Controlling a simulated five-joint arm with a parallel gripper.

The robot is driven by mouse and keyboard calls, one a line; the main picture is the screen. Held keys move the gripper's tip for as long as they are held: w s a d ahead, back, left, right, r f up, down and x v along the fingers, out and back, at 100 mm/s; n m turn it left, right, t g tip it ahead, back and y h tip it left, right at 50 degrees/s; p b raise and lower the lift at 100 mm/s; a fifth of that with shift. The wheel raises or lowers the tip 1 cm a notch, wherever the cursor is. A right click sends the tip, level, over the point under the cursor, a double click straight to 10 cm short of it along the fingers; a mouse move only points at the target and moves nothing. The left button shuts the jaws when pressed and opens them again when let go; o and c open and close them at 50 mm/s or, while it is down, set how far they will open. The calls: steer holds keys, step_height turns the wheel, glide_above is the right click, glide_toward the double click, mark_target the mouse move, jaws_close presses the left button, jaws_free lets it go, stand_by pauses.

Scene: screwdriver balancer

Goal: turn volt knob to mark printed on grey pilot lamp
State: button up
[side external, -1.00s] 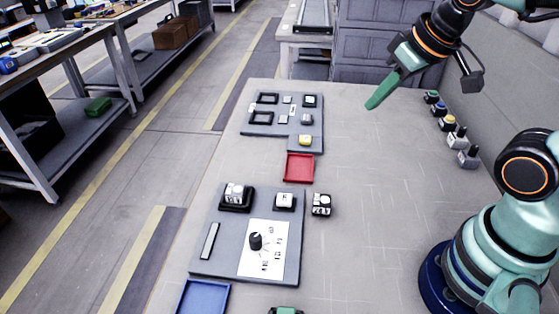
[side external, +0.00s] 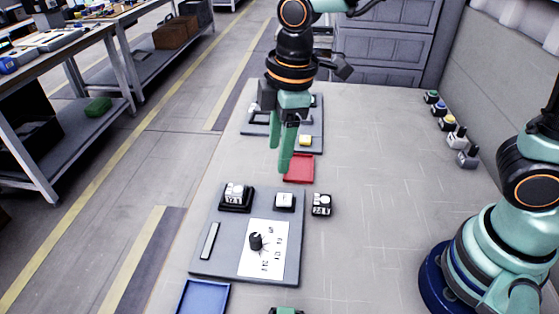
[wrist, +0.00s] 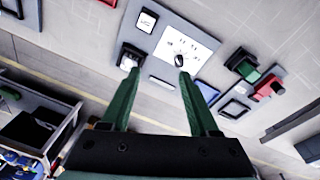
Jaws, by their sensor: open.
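The black volt knob (side external: 255,241) stands on a white dial plate (side external: 271,262) on the near grey panel. In the wrist view the knob (wrist: 180,60) shows beyond the fingertips, its pointer direction unclear. Printed marks surround it, too small to read. A grey-topped lamp-like block (side external: 467,157) stands nearest in the row by the right wall; I cannot confirm it is the grey pilot lamp, and no mark on it is readable. My gripper (side external: 279,170) is open and empty, pointing down in front of the far panel, apart from the knob. Its green fingers (wrist: 159,73) frame the wrist view.
A black-based switch (side external: 236,196) and white button (side external: 284,201) sit on the near panel (side external: 210,262). A loose block (side external: 321,205) stands right of it. A red tray (side external: 299,169) lies beyond, a blue tray (side external: 204,298) in front. The table's right middle is clear.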

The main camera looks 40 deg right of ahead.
mark_target(255, 237)
steer(key=s+a+f+n+g, duration=0.1)
steer(key=a+f+n, duration=0.4)
steer(key=a, duration=0.2)
steer(key=shift+h, duration=0.3)
step_height(255, 237, down, 12)
steer(key=shift+s+r, duration=0.1)
steer(key=shift+r, duration=0.05)
steer(key=shift+c, duration=0.4)
jaws_close()
